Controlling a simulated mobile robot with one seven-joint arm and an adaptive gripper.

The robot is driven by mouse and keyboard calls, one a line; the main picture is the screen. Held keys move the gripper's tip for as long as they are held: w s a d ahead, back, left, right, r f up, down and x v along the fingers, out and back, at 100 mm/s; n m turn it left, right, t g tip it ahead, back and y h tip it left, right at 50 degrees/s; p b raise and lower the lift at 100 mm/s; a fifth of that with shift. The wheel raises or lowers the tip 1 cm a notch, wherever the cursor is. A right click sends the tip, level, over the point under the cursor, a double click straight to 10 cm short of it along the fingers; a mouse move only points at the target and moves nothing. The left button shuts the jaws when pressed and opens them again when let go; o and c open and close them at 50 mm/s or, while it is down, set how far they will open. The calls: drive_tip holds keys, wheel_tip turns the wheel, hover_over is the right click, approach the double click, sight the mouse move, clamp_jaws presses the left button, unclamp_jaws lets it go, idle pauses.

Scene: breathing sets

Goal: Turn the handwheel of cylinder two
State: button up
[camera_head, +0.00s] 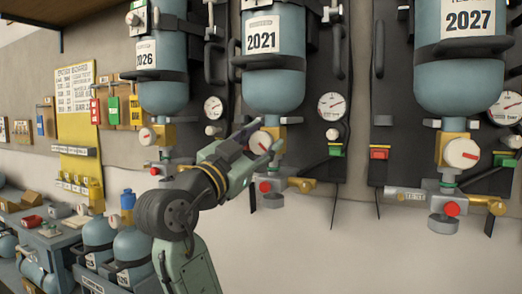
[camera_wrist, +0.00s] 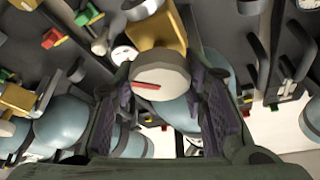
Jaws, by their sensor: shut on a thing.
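The middle blue-grey cylinder (camera_head: 275,90), tagged 2021, hangs valve-down on a dark wall panel. Its white round handwheel (camera_head: 261,141) sits on a brass valve block below it, partly hidden by my gripper. In the wrist view the handwheel (camera_wrist: 160,82) shows its face with a red mark that lies nearly level, and the brass block (camera_wrist: 157,32) is behind it. My gripper (camera_head: 265,137) is shut on this handwheel, one finger on each side; the fingers also show in the wrist view (camera_wrist: 166,100).
Cylinders tagged 2026 (camera_head: 163,70) and 2027 (camera_head: 462,70) hang on either side, with their own handwheels. A pressure gauge (camera_head: 331,105) and a brass fitting (camera_head: 300,185) are close to my gripper. Stored cylinders (camera_head: 130,250) stand at lower left. The wall at lower right is bare.

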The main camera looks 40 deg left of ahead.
drive_tip(key=m+h, duration=0.1)
drive_tip(key=m, duration=0.2)
drive_tip(key=m+g+h+b, duration=0.1)
drive_tip(key=m+h, duration=0.1)
drive_tip(key=m, duration=0.2)
drive_tip(key=shift+d+f+m+g+h, duration=0.15)
drive_tip(key=shift+m+g, duration=0.35)
drive_tip(key=shift+m, duration=0.7)
drive_tip(key=shift+a+r+m+g+h, duration=0.1)
drive_tip(key=shift+m+g+h, duration=0.3)
drive_tip(key=shift+m, duration=0.8)
drive_tip(key=shift+f, duration=0.1)
drive_tip(key=o, duration=1.2)
drive_tip(key=shift+c, duration=0.2)
drive_tip(key=shift+s, duration=0.1)
drive_tip(key=s+a+f, duration=0.1)
drive_tip(key=s, duration=1)
drive_tip(key=shift+s+a, duration=0.3)
drive_tip(key=shift+f, duration=0.1)
